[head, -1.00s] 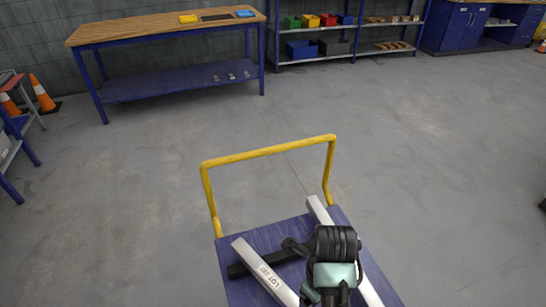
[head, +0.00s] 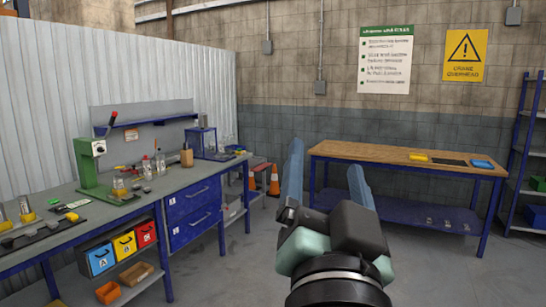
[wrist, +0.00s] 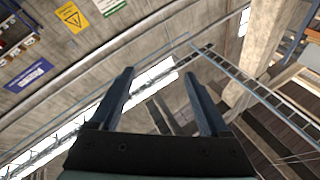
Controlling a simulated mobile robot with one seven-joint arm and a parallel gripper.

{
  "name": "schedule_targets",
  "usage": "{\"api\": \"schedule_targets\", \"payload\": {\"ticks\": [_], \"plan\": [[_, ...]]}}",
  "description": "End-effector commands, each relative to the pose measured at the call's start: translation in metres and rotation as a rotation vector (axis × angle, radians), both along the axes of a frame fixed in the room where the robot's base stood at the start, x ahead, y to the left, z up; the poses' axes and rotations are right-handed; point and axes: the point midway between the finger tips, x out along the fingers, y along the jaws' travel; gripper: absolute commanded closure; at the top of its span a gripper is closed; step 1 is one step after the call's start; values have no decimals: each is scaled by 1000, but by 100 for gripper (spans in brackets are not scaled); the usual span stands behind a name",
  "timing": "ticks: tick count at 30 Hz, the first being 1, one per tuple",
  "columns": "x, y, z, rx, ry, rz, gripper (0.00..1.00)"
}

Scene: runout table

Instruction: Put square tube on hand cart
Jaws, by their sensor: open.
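My gripper (head: 326,157) is raised in front of the head camera, with its two blue-grey fingers pointing up and spread apart. The wrist view also shows my gripper (wrist: 159,74) open, with nothing between the fingers. Neither the square tube nor the hand cart is in any current view. I cannot tell from the current frames how they lie now.
A long workbench (head: 150,196) with blue drawers, a green press (head: 92,165) and coloured bins stands at left. A wood-topped table (head: 385,152) stands against the back wall. Orange cones (head: 274,181) are between them. Blue shelving (head: 520,150) is at right. Open floor (head: 240,280) shows below.

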Motion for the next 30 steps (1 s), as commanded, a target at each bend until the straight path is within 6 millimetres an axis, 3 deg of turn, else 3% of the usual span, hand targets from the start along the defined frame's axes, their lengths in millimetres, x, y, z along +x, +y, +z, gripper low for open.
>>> {"api": "schedule_targets", "payload": {"ticks": [1, 3, 6, 9, 30], "plan": [[-19, 24, 32, -110, -100, 2, 20], [-44, 46, 63, -235, -211, -21, 20], [-73, 67, 92, -346, -327, -58, 20], [-88, 75, 104, -399, -384, -86, 20], [-91, 76, 106, -412, -393, -95, 20]]}}
